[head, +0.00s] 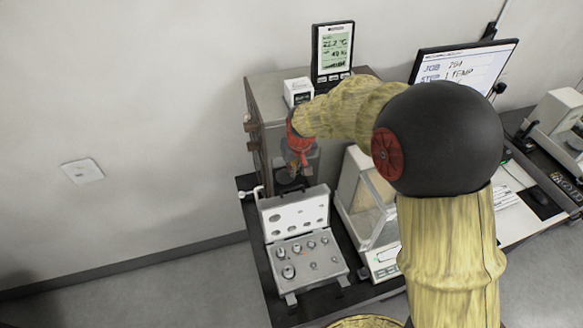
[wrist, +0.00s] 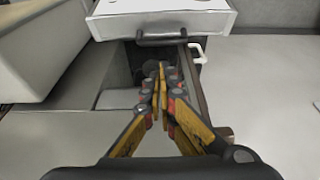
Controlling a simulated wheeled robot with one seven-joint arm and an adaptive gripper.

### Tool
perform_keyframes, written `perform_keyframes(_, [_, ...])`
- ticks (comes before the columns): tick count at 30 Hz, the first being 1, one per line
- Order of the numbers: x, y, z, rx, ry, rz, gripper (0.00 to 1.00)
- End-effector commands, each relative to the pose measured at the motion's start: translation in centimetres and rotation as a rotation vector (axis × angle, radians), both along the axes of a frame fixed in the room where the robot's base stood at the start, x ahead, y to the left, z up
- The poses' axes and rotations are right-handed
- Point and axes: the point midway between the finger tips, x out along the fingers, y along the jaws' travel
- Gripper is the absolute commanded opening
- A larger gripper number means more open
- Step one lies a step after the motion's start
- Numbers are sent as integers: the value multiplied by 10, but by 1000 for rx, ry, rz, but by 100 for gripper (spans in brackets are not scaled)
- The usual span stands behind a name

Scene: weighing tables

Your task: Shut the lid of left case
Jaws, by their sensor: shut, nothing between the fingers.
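The case (head: 306,272) is a grey box standing open near the left end of the dark table, with several metal weights in its base. Its lid (head: 294,214) is raised, tilted up at the back edge, its pale inner side with round recesses facing the head camera. My gripper (head: 291,181) is just behind the raised lid, pointing down, with its tips partly hidden in the head view. In the wrist view my gripper (wrist: 162,72) has its fingers together and empty. The pale lid (wrist: 160,22) shows ahead of the fingertips, with a gap between them.
A grey cabinet (head: 262,120) with a display (head: 332,52) and small white box (head: 298,91) stands behind my gripper. A glass-sided balance (head: 368,200) stands close right of the case. A white lever (wrist: 196,54) sticks out beside the lid. Floor left of the table is clear.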

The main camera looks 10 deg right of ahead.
Motion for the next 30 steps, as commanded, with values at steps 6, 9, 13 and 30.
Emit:
perform_keyframes(6, [10,2,-38,-1,4,0,0])
perform_keyframes(9, [15,3,-52,-1,3,0,0])
perform_keyframes(13, [20,4,-66,0,2,0,0])
perform_keyframes(30, [23,5,-75,1,-3,0,0])
